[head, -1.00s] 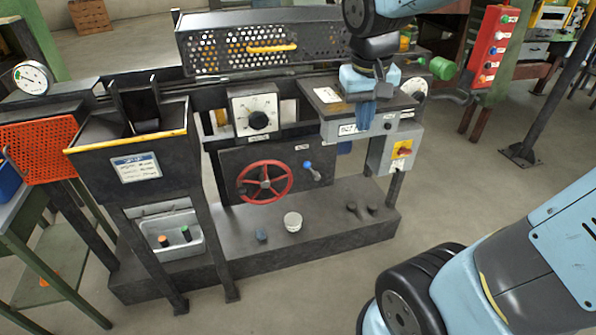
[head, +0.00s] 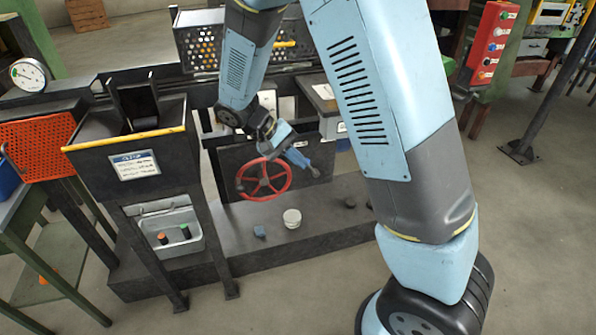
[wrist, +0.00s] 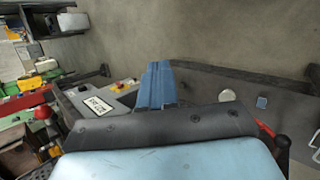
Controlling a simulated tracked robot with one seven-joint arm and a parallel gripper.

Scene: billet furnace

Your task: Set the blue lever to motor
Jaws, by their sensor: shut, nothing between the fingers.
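The blue lever (head: 315,172) is on the dark front panel (head: 235,160) of the machine, right of the red handwheel (head: 264,190). In the head view only its lower end shows; its blue knob is hidden by or merges with my gripper. My gripper (head: 303,161) is shut and empty, its fingertips at the lever. I cannot tell whether they touch it. In the wrist view the shut blue fingers (wrist: 157,86) show and I cannot make out the lever. The lever's position labels are not readable.
My arm hides much of the machine's right side. A white cup (head: 292,218) and a small blue object (head: 259,232) sit on the base ledge below. A black hopper (head: 130,140) stands left. The floor in front is free.

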